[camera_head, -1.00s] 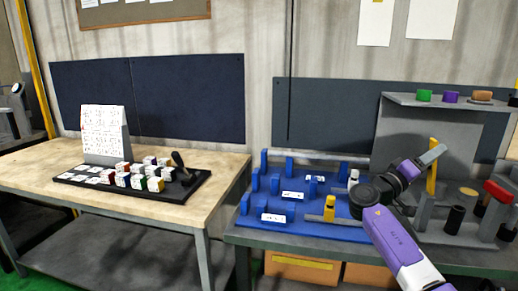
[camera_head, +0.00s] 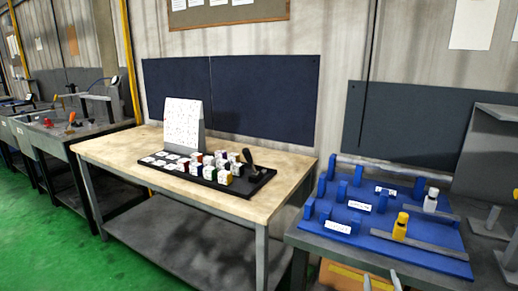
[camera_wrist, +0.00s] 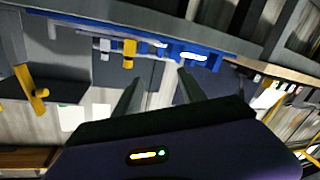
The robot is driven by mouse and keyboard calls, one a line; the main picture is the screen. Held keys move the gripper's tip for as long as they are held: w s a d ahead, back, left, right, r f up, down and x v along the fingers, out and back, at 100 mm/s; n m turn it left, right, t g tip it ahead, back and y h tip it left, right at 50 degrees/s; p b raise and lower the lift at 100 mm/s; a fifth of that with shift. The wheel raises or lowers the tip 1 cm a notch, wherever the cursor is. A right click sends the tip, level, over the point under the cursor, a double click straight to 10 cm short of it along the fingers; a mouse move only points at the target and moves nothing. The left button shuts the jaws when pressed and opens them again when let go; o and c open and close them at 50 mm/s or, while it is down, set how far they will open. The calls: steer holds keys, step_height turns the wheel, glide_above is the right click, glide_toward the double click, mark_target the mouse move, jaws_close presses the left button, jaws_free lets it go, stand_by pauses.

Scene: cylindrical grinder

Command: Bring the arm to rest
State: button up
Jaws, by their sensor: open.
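My gripper (camera_wrist: 157,88) shows in the wrist view with its two dark fingers spread apart and nothing between them. In the head view, two small pale tips at the bottom edge look like its fingers (camera_head: 381,283), in front of the bench with the blue fixture; most of my arm is out of that picture. The wrist view is tilted and nearly upside down, with the blue fixture (camera_wrist: 208,62) at its top beyond the fingers.
The blue fixture (camera_head: 335,226) holds a yellow-topped part (camera_head: 400,228) and a white-topped part (camera_head: 431,202). Left of it, a wooden table (camera_head: 125,146) bears a black tray (camera_head: 258,183) of small blocks. Green floor (camera_head: 60,235) is open at the left.

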steer(key=s+a+m+t+y, duration=0.1)
steer(key=s+a, duration=0.4)
steer(key=s, duration=0.3)
steer(key=s+a+m+t+y, duration=0.1)
steer(key=s+a+y, duration=0.1)
steer(key=s+a, duration=0.5)
steer(key=s+r+g+y+p, duration=0.1)
steer(key=s+g+y, duration=0.1)
steer(key=s, duration=2.7)
steer(key=shift+r+n+g+y, duration=0.3)
steer(key=shift+g, duration=0.4)
